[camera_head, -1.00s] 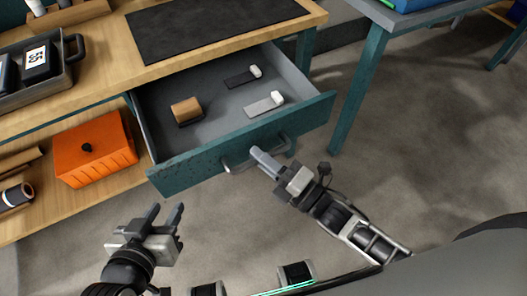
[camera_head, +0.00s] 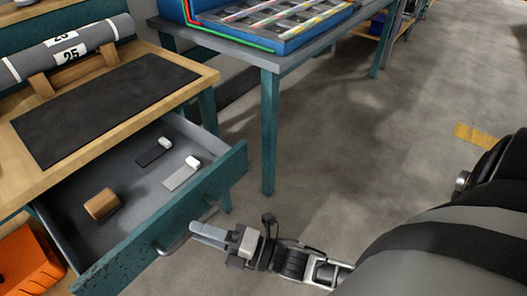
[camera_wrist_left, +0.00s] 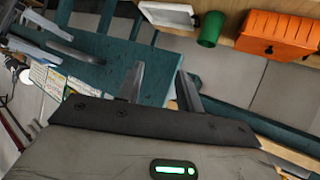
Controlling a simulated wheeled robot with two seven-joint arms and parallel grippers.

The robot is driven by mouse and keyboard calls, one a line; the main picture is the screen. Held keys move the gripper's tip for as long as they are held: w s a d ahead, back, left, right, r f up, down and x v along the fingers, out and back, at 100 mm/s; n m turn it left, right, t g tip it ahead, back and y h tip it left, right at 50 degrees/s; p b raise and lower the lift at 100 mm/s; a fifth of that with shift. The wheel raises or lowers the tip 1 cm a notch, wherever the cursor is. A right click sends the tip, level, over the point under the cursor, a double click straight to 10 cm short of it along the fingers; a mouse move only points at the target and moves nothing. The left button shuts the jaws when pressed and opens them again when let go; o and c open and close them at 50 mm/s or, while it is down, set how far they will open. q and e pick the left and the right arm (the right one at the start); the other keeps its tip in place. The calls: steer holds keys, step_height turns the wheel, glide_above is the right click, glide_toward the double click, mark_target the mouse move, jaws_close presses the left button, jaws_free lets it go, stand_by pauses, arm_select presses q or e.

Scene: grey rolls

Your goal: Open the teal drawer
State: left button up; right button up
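The teal drawer (camera_head: 215,185) is pulled well out of the wooden-topped bench. It holds a brown block (camera_head: 101,203) and two small white-ended items (camera_head: 183,173). My right gripper (camera_head: 198,233) is at the drawer's grey bar handle (camera_head: 172,248), its fingertips overlapping the handle in the picture. The fingers lie close together, and I cannot tell whether they are clamped on the bar. My left gripper (camera_wrist_left: 160,82) shows only in the left wrist view, with its fingers apart and nothing between them.
A dark mat (camera_head: 100,105) and a grey roll (camera_head: 70,50) are on the bench top. An orange box (camera_head: 25,265) is below at left; it also shows in the left wrist view (camera_wrist_left: 280,35). A teal table (camera_head: 270,130) stands behind. Floor at right is clear.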

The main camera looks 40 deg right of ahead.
arm_select(q)
steer(key=shift+f+b, duration=0.2)
steer(key=shift+b, duration=0.1)
arm_select(e)
steer(key=v, duration=1.3)
steer(key=shift+s+d, duration=0.25)
